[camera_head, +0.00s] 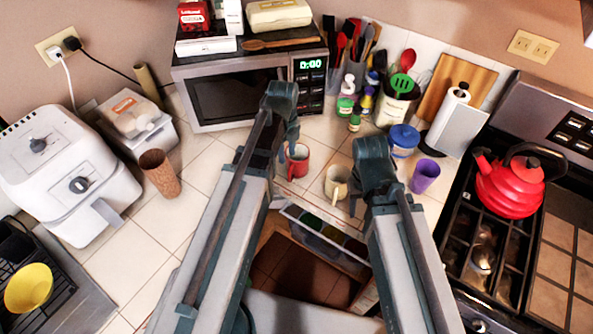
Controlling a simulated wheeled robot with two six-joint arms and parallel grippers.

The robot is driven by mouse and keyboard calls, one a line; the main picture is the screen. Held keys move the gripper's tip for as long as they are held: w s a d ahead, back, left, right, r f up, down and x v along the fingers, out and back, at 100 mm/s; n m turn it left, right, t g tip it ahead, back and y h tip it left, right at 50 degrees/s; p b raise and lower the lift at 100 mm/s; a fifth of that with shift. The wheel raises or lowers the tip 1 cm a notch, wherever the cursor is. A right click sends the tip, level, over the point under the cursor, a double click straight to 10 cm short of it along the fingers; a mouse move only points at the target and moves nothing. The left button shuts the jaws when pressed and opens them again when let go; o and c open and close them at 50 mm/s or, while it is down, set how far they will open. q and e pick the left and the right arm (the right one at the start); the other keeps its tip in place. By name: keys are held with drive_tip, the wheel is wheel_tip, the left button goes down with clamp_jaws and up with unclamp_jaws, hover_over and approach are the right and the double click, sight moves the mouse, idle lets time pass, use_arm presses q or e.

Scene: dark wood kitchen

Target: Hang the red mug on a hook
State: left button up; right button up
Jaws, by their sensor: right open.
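The red mug (299,164) stands upright on the tiled counter, in front of the microwave and between my two arms. My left gripper (281,158) is at the end of the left arm, close to the mug's left side; the arm partly hides it, and I cannot tell whether it touches the mug or how its jaws stand. My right gripper (355,203) is open and mostly hidden by its own arm, beside a beige mug (336,183). No hook can be made out in this view.
A microwave (235,100) stands behind. A brown cup (160,174) and a white air fryer (68,170) are at the left. An open drawer (325,235) lies below.

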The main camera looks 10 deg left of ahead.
sight(290, 168)
use_arm(q)
drive_tip(key=shift+f+b, duration=0.8)
drive_tip(key=shift+f, duration=0.6)
use_arm(e)
drive_tip(key=shift+f, duration=1.35)
use_arm(q)
drive_tip(key=f+b, duration=0.5)
drive_tip(key=shift+w+d+f, duration=0.15)
drive_tip(key=shift+w+d, duration=0.05)
drive_tip(key=shift+d, duration=0.15)
use_arm(e)
wheel_tip(290, 168, down, 5)
drive_tip(key=shift+f, duration=0.15)
use_arm(q)
clamp_jaws()
